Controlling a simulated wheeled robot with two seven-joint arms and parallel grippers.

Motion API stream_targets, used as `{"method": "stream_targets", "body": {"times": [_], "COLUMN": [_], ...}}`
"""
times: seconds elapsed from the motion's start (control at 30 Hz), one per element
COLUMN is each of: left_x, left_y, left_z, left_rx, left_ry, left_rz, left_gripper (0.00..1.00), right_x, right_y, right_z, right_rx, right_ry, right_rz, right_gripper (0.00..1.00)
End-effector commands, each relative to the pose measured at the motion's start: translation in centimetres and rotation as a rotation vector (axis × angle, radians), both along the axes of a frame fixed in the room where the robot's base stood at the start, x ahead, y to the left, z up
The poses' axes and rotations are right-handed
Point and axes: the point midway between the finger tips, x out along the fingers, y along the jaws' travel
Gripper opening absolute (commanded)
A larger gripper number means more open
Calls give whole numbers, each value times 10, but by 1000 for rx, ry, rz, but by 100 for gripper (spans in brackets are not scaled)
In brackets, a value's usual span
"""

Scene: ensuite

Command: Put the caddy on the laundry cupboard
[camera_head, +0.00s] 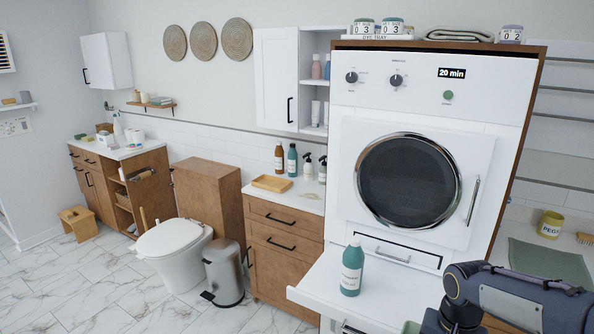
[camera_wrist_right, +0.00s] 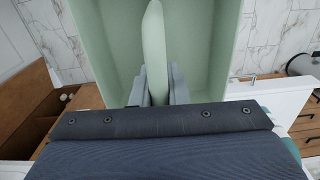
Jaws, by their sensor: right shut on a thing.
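The caddy (camera_wrist_right: 105,45) is a pale green open box with an upright divider-like handle in its middle. My right gripper (camera_wrist_right: 158,92) is shut on that handle in the right wrist view. Only a small green bit of the caddy (camera_head: 411,327) shows at the bottom edge of the head view, beside my right arm, low in front of the white pull-out shelf. A tall wood-sided unit with a white dryer front (camera_head: 420,110) appears to be the laundry cupboard. The shelf (camera_head: 322,287) sticks out below its dryer door. My left gripper is not in view.
A teal bottle (camera_head: 352,267) stands on the pull-out shelf; the shelf's left part is clear. Date blocks (camera_head: 378,29), a folded cloth (camera_head: 459,35) and a jar (camera_head: 511,35) stand on top of the unit. A wooden tray (camera_head: 272,184) and bottles occupy the counter to the left.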

Motion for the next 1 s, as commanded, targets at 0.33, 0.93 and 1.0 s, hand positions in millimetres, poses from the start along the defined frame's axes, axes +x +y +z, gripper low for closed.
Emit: {"method": "stream_targets", "body": {"times": [0.33,0.93,1.0], "left_x": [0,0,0], "left_y": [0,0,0], "left_z": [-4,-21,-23], "left_rx": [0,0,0], "left_ry": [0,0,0], "left_rz": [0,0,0], "left_gripper": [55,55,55], "right_x": [8,32,33], "right_y": [10,67,74], "right_z": [-21,-122,-133], "right_rx": [-6,-7,-4], "right_ry": [2,5,4], "right_rz": [74,454,501], "right_gripper": [0,0,0]}}
